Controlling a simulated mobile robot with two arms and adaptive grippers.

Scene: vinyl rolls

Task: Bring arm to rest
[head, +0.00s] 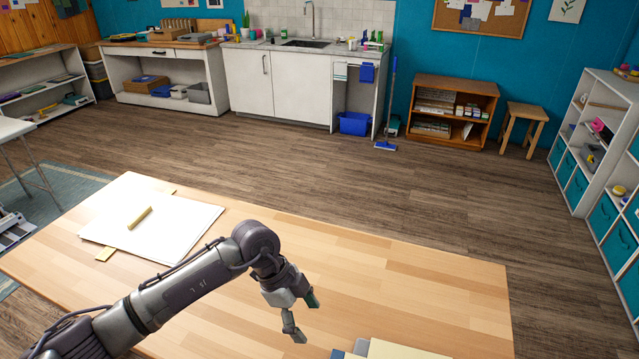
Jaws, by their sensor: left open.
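My left arm reaches in from the lower left over the wooden table (420,285). My left gripper (305,320) hangs above the table with its fingers apart and nothing between them. It points down and is just up and left of some flat sheets or boards (390,350) at the bottom edge. My right gripper is not in view.
White sheets (185,215) lie at the table's left, with a small yellowish bar (139,217) on top.

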